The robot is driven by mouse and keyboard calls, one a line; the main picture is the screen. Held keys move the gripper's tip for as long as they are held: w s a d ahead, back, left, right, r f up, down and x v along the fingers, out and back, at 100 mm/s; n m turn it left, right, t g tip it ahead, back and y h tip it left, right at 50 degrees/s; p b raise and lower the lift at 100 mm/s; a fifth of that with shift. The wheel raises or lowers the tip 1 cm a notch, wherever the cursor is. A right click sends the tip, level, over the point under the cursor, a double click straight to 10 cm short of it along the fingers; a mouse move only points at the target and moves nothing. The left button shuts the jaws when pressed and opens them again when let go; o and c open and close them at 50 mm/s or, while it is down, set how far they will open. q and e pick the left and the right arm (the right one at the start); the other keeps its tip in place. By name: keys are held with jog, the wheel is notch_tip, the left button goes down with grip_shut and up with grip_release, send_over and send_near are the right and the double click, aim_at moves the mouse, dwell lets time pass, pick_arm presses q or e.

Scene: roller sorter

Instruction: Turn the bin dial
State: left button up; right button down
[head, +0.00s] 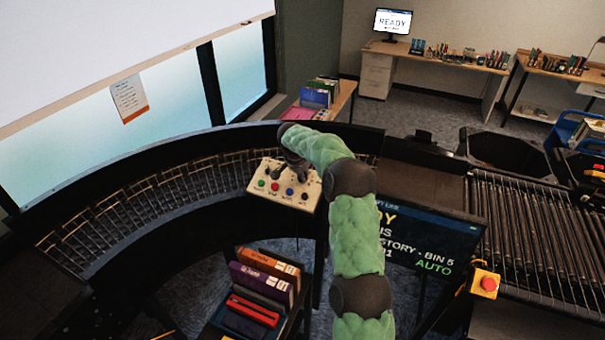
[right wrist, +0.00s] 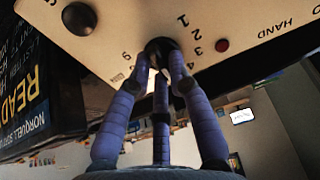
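The bin dial (right wrist: 160,46) is a dark round knob on the face of a beige control box (head: 263,195), with printed numbers around it in the right wrist view. My right gripper (head: 292,172) is over the back part of the box in the head view, where it largely hides the dial. In the right wrist view, the three fingers of the right gripper (right wrist: 159,62) converge around the knob, and their tips appear to touch its sides. The number the dial points to is not readable. My left gripper is not in view.
The box has green, red, blue and dark buttons along its front and sits by a curved roller conveyor (head: 150,195). A display screen (head: 440,245) reading AUTO and a yellow box with a red button (head: 488,284) stand right. A book cart (head: 290,325) is below.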

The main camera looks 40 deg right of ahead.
jog(key=shift+d+n, duration=0.1)
jog(key=shift+n, duration=0.2)
jog(key=shift+w+n+b, duration=0.1)
jog(key=shift+n+b, duration=0.2)
jog(key=shift+n, duration=0.5)
jog(key=n, duration=0.2)
jog(key=shift+r+n, duration=0.15)
jog(key=shift+n, duration=0.25)
jog(key=n, duration=0.2)
jog(key=shift+w+r+n, duration=0.1)
jog(key=shift+w+n, duration=0.05)
jog(key=shift+n, duration=0.15)
jog(key=n, duration=0.3)
jog(key=shift+n+p, duration=0.4)
jog(key=n+p, duration=0.2)
jog(key=n, duration=0.4)
jog(key=shift+w+y, duration=0.2)
jog(key=shift+y, duration=0.1)
jog(key=n, duration=0.2)
jog(key=n+p, duration=0.1)
jog(key=shift+a+n, duration=0.2)
jog(key=shift+n, duration=0.2)
jog(key=shift+n+p, duration=0.4)
jog(key=shift+n, duration=1)
jog(key=shift+a+f, duration=0.1)
jog(key=shift+f, duration=0.1)
